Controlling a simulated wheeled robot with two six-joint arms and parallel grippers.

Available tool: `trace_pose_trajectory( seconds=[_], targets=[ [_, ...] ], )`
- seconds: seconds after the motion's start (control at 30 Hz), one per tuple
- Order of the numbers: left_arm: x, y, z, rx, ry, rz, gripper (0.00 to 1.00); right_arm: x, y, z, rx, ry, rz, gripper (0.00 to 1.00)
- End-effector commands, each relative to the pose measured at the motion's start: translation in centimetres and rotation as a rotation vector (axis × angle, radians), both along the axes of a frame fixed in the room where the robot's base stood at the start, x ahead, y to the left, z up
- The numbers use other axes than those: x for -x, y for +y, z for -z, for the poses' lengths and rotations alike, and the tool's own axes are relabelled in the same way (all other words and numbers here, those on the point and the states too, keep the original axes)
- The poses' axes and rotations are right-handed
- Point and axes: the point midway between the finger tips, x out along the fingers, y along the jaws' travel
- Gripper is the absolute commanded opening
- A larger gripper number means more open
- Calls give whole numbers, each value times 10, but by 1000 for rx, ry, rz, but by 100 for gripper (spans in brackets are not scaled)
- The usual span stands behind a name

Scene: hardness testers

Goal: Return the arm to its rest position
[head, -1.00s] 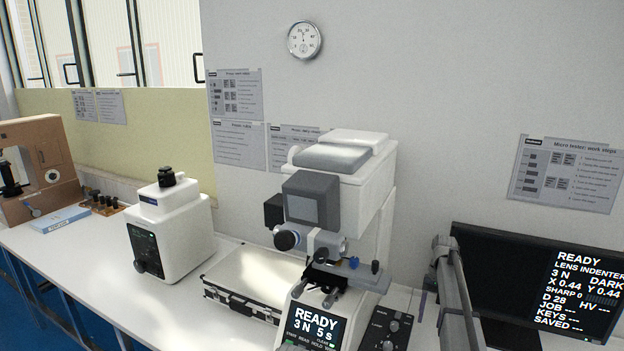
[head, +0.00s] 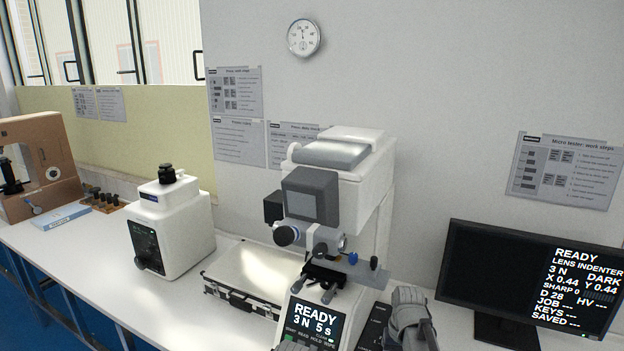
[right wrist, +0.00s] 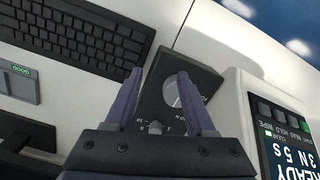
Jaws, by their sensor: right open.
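My right gripper (right wrist: 160,75) is open in the right wrist view, with its two purple fingers apart and nothing between them. It is over a dark control box with a round knob (right wrist: 172,92); I cannot tell the height above it. In the head view a grey part of my right arm (head: 408,318) shows at the bottom, right of the micro tester (head: 350,190), and covers part of the control box (head: 372,326). My left gripper is not in view.
The tester's screen (head: 315,318) reads READY, 3 N, 5 s. A monitor (head: 490,270) stands right of the arm. A keyboard (right wrist: 75,32) lies beside the control box. A silver case (head: 250,275) and a white polisher-like machine (head: 172,225) stand to the left.

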Motion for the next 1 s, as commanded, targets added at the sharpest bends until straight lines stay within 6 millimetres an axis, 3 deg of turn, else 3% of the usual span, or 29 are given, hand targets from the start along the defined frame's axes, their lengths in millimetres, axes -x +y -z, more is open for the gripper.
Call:
trace_pose_trajectory(
  seconds=[0.03,0.27,0.37,0.7,0.8,1.0],
  targets=[
    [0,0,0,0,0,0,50,30,12,0,5,-25,-30,55],
    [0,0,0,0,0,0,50,96,42,0,26,-130,-141,55],
    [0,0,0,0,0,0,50,94,65,0,36,-114,-204,55],
    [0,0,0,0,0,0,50,130,132,0,88,-41,-408,55],
    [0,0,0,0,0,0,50,139,145,-1,103,-25,-450,55],
    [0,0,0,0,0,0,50,145,152,-1,113,-15,-477,55]
  ],
)
